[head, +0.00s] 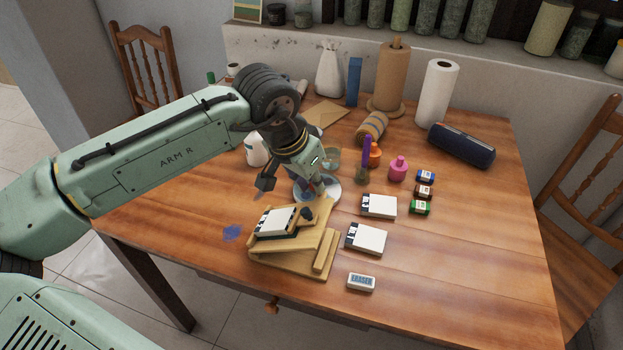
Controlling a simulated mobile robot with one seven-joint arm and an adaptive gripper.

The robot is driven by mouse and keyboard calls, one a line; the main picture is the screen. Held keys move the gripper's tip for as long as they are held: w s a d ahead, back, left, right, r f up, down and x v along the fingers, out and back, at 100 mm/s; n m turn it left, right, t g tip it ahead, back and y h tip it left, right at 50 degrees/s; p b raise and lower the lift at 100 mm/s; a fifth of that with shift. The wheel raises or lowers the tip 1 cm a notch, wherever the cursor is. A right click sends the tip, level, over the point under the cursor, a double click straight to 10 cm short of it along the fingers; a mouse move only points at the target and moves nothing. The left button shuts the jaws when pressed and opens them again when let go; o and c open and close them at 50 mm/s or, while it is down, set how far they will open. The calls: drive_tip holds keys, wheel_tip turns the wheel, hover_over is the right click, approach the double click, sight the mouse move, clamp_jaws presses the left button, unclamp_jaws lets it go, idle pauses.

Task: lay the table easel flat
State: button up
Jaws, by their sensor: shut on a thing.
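The table easel (318,240) is light wood and stands near the front edge of the table. Its upper panel is raised at a low tilt above its base board, and a white pad or small canvas (276,222) rests on the panel. My gripper (306,211) reaches down from behind and is shut on the easel at the panel's upper edge. The arm and fingers hide part of that edge, so the exact contact is hard to see.
A white round dish (318,190) stands just behind the easel. White boxes (367,239) and an eraser (361,283) lie to its right. A blue paint stain (232,232) is at left. Bottles and paper rolls (436,92) stand farther back. The table's right front is clear.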

sight(325, 196)
clamp_jaws()
drive_tip(key=shift+d, duration=0.1)
idle(0.3)
drive_tip(key=shift+s+d+f+m+t+y+b, duration=0.15)
drive_tip(key=shift+s+d+f+t+y+b, duration=0.1)
drive_tip(key=shift+d+f+y+b, duration=0.45)
drive_tip(key=shift+s+d+f+m+t+y+b, duration=0.15)
drive_tip(key=shift+d+f+t+y+b, duration=0.1)
drive_tip(key=shift+d+f+y+b, duration=0.45)
drive_tip(key=shift+s+d+f+b, duration=0.1)
drive_tip(key=shift+d+f+b, duration=0.15)
drive_tip(key=shift+f, duration=0.25)
drive_tip(key=shift+s+d+f+b, duration=0.1)
drive_tip(key=shift+f+b, duration=0.2)
drive_tip(key=shift+f, duration=0.15)
drive_tip(key=shift+s+d+f+b, duration=0.1)
drive_tip(key=shift+d+f+b, duration=0.15)
drive_tip(key=shift+f, duration=0.25)
drive_tip(key=shift+s+d+f, duration=0.1)
drive_tip(key=shift+s+f, duration=0.05)
drive_tip(key=shift+f, duration=0.05)
drive_tip(key=o, duration=0.7)
unclamp_jaws()
drive_tip(key=shift+d, duration=0.1)
drive_tip(key=shift+o, duration=0.3)
drive_tip(key=shift+r, duration=0.1)
